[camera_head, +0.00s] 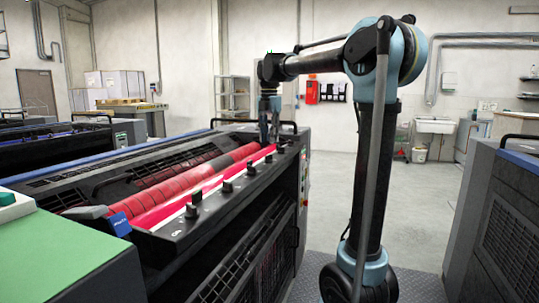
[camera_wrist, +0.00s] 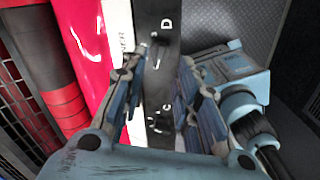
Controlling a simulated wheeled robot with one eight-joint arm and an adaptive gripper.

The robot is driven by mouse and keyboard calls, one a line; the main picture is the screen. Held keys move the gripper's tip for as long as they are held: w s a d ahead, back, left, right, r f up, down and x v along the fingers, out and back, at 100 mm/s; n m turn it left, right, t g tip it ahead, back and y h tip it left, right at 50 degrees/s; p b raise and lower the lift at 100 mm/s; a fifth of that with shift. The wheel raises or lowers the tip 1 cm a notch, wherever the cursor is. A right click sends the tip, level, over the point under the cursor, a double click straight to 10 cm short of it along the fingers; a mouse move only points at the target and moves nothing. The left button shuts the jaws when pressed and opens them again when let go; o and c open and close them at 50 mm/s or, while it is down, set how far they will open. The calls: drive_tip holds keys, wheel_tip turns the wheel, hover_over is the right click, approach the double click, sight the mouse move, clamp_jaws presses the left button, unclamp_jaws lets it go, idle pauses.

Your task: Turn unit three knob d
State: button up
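The ink unit's dark knob strip (camera_head: 212,204) runs along the near side of the red rollers, with several black knobs on it. In the wrist view, knob D (camera_wrist: 160,42) is a small dark knob beside a printed "D", just beyond my fingertips. Knob C (camera_wrist: 162,124), beside a printed "C", shows between my fingers, lower in the picture. My gripper (camera_wrist: 163,62) is open and empty, its two fingers spread either side of the strip. In the head view my gripper (camera_head: 269,134) points down over the far end of the strip. Contact with any knob cannot be told.
Red rollers (camera_head: 170,188) and a magenta ink tray (camera_head: 195,197) lie left of the strip. Black rails (camera_head: 253,121) stand at the unit's far end. Another machine (camera_head: 505,215) is at the right. The floor (camera_head: 335,185) between is clear.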

sight(269, 159)
wheel_tip(269, 159, down, 7)
drive_tip(key=shift+r, duration=0.1)
idle(0.4)
clamp_jaws()
